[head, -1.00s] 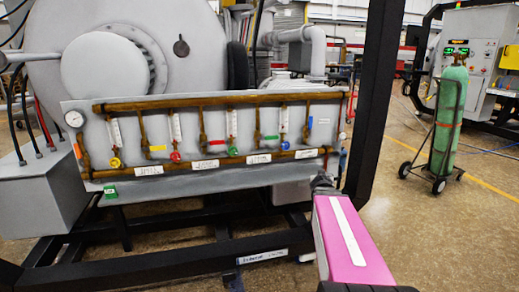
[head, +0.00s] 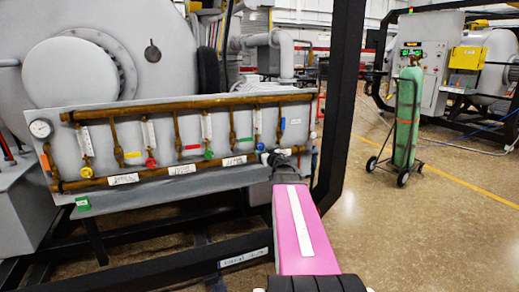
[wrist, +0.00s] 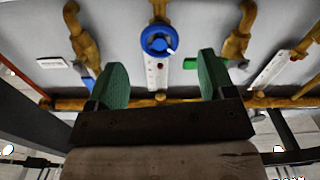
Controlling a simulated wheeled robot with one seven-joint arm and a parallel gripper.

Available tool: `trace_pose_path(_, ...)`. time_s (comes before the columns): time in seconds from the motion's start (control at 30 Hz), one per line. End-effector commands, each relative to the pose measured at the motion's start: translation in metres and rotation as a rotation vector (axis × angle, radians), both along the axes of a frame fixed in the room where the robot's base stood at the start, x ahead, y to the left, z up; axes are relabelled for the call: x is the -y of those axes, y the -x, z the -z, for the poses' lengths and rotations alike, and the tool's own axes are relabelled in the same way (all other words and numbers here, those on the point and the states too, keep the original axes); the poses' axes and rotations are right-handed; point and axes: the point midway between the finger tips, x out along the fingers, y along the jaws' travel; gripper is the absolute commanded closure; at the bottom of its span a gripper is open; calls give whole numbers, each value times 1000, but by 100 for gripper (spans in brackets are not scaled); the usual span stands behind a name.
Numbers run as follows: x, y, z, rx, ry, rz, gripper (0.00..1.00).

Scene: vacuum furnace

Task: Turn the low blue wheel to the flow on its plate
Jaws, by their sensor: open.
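The low blue wheel (head: 260,147) is at the right end of the row of wheels on the grey panel, partly beside my gripper in the head view. In the wrist view the blue wheel (wrist: 158,40) shows whole, with a small white mark on its lower right. A white tube scale (wrist: 158,75) with red marks adjoins it. My gripper (wrist: 162,61) is open and empty, its two green fingers spread wide. The wheel appears between and beyond the fingertips, not touched by them. In the head view my gripper (head: 276,160) is at the panel's lower right. The writing on the plates is too small to read.
Yellow (head: 86,172), red (head: 151,162) and green (head: 209,155) wheels sit left along the panel. Brown pipes (head: 190,103) run above and below. A black frame post (head: 341,100) stands close right of my gripper. A green gas cylinder (head: 407,120) stands farther right on open floor.

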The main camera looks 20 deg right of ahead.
Motion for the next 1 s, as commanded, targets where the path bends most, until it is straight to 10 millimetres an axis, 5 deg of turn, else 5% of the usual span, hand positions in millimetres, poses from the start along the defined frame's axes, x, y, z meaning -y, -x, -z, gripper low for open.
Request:
trace_pose_path(0.3,-1,-57,0,0,0,0,24)
trace_pose_path(0.7,-2,-65,0,0,0,1,24)
trace_pose_path(0.87,-2,-65,0,0,0,1,74)
trace_pose_path(1.0,-2,-65,0,0,1,1,73)
